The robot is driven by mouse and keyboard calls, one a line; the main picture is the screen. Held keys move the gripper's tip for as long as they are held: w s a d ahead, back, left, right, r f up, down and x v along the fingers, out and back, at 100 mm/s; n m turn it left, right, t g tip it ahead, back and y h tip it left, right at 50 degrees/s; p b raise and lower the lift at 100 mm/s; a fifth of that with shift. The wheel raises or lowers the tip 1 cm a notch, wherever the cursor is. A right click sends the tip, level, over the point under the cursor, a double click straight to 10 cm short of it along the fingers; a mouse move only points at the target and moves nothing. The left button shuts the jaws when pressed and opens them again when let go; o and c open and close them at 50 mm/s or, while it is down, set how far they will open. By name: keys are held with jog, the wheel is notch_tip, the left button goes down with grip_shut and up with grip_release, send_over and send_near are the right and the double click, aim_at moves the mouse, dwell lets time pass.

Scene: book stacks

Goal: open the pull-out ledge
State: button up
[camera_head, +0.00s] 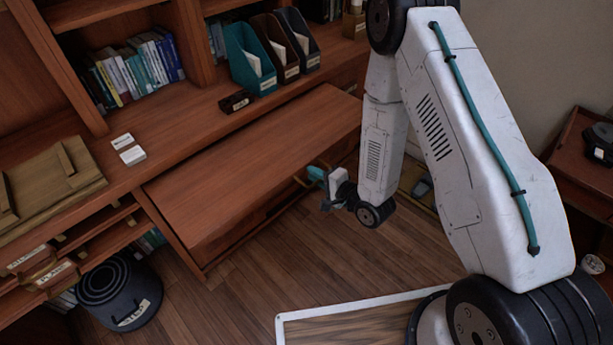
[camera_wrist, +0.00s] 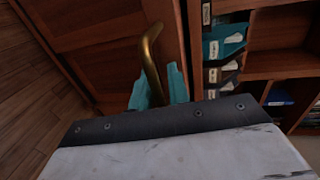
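The pull-out ledge (camera_head: 255,165) is a wide reddish-brown wooden panel standing well out from the bookcase desk, over the floor. A curved brass handle (camera_wrist: 151,55) is on its front; part of it also shows in the head view (camera_head: 299,181). My gripper (camera_head: 314,175) is at the ledge's front edge, towards the right. In the wrist view, the teal fingers of my gripper (camera_wrist: 159,90) lie on both sides of the handle's near end and look closed on it. The handle's lower end is hidden by the fingers and gripper body.
Teal, brown and dark file holders (camera_head: 248,60) and a small dark box (camera_head: 236,101) stand on the desk behind the ledge. The wooden floor (camera_head: 250,275) before the ledge is clear.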

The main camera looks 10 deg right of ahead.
jog(key=v, duration=0.7)
jog(key=shift+s+d, duration=0.2)
jog(key=shift+d, duration=0.1)
